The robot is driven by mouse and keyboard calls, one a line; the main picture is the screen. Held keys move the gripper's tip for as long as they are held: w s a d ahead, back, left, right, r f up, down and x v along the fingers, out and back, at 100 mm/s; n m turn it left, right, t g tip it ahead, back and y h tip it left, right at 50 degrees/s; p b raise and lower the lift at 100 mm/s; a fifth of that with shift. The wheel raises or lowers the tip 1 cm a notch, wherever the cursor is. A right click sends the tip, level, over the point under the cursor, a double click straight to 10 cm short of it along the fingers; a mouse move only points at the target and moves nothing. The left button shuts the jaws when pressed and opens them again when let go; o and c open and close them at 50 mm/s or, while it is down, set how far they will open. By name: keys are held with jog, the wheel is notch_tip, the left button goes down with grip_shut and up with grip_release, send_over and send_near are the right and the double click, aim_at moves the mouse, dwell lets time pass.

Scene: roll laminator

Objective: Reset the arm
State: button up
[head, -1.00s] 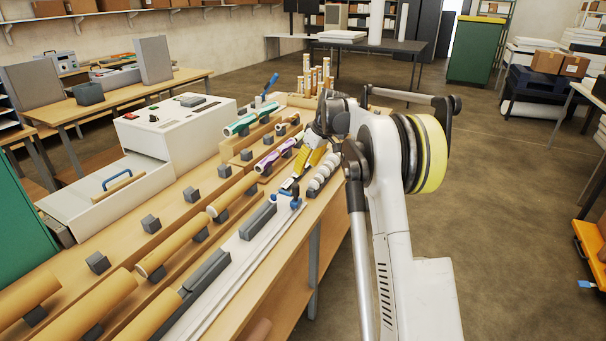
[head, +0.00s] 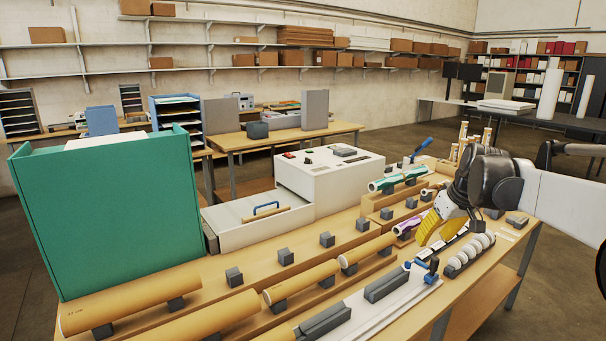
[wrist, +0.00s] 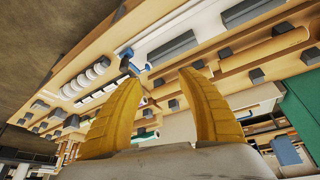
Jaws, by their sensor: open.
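My gripper (head: 441,222) has yellow fingers and hangs over the right part of the workbench (head: 462,287) in the head view. In the wrist view my gripper (wrist: 160,100) shows its two yellow fingers spread apart with nothing between them. The white laminator (head: 330,178) stands at the middle of the bench, with its pale tray (head: 240,222) and blue handle to the left. Near my gripper are a row of white rollers (head: 470,252) and a trimmer rail (head: 385,300) with a blue clamp.
Tan rolls (head: 130,302) rest on dark blocks along the bench front. A green cabinet (head: 110,215) stands at the left. Green and purple rolls lie near my gripper. Floor is open right of the bench.

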jog(key=s+a+m+b, duration=0.1)
jog(key=s+a, duration=0.4)
jog(key=s, duration=0.3)
jog(key=s+a, duration=0.5)
jog(key=s, duration=0.3)
jog(key=s+a+f+t+b, duration=0.1)
jog(key=s+a+f, duration=0.1)
jog(key=s+f, duration=0.2)
jog(key=s+a+f+m+t, duration=0.1)
jog(key=s+f, duration=0.4)
jog(key=s, duration=0.5)
jog(key=shift+s+a+f+h+b, duration=0.15)
jog(key=shift+s+a+h+b, duration=0.2)
jog(key=shift+a, duration=0.45)
